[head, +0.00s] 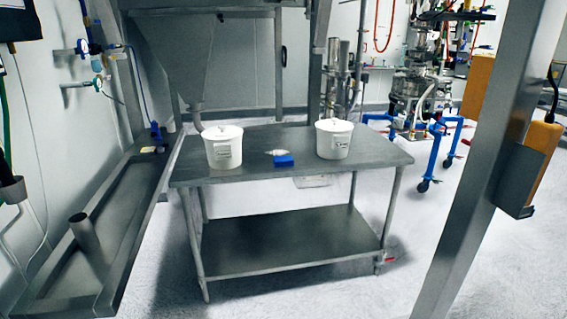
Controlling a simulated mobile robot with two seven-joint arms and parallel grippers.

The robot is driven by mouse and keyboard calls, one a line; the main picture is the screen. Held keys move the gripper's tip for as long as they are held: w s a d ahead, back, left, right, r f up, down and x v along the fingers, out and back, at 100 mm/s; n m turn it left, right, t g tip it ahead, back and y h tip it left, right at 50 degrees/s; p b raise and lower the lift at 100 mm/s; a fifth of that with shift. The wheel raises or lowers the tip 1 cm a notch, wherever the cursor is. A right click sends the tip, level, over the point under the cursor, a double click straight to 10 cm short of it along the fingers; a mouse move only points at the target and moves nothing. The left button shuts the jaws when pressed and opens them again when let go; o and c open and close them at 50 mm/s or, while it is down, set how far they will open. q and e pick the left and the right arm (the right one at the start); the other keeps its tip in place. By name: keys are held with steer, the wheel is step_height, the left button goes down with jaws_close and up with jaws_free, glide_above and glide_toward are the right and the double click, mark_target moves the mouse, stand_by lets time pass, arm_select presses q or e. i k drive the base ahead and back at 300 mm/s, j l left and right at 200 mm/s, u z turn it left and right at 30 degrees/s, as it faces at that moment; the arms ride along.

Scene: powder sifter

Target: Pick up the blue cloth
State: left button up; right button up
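The blue cloth (284,161) lies on top of the grey metal table (350,170), near its front edge and between two white buckets. It looks like a small, flat, folded block. A small pale object (278,152) lies just behind it, too small to make out. Neither of my grippers shows in the head view.
One lidded white bucket (223,148) stands left of the cloth, another white bucket (333,138) right of it. A metal post (490,150) rises at the right foreground. A long metal trough (110,235) lies at left. The floor before the table is clear.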

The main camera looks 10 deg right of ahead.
mark_target(280, 161)
steer(key=i+j, duration=0.15)
steer(key=i, duration=0.35)
steer(key=i+j, duration=0.15)
steer(key=i, duration=0.4)
steer(key=i+j+z, duration=0.1)
steer(key=i, duration=0.4)
steer(key=i+j, duration=0.2)
steer(key=i, duration=0.35)
